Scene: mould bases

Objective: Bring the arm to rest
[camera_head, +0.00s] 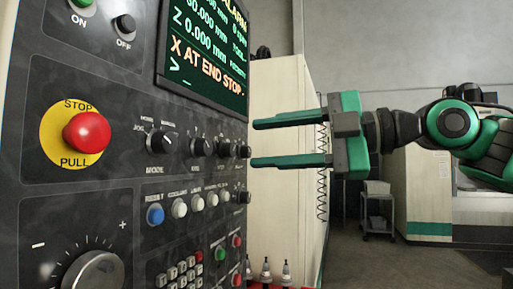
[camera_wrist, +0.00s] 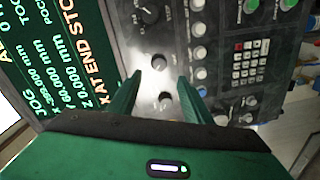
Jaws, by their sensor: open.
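My gripper (camera_head: 290,140) is green and grey, and reaches in from the right in the head view. Its two fingers are apart and empty, with the tips close to the right side of a dark control panel (camera_head: 110,135). In the wrist view my gripper (camera_wrist: 160,90) frames black knobs (camera_wrist: 165,101) between and beyond its fingers. I cannot tell whether the tips touch the panel. My arm (camera_head: 450,125) extends to the right, bent at its joints.
The panel carries a red stop button (camera_head: 87,132), a MODE dial (camera_head: 161,140), and a screen (camera_head: 205,50) reading "X AT END STOP". Behind are a cream cabinet (camera_head: 280,80), a small cart (camera_head: 377,210) and a white machine (camera_head: 428,190). Open floor (camera_head: 365,265) lies at the lower right.

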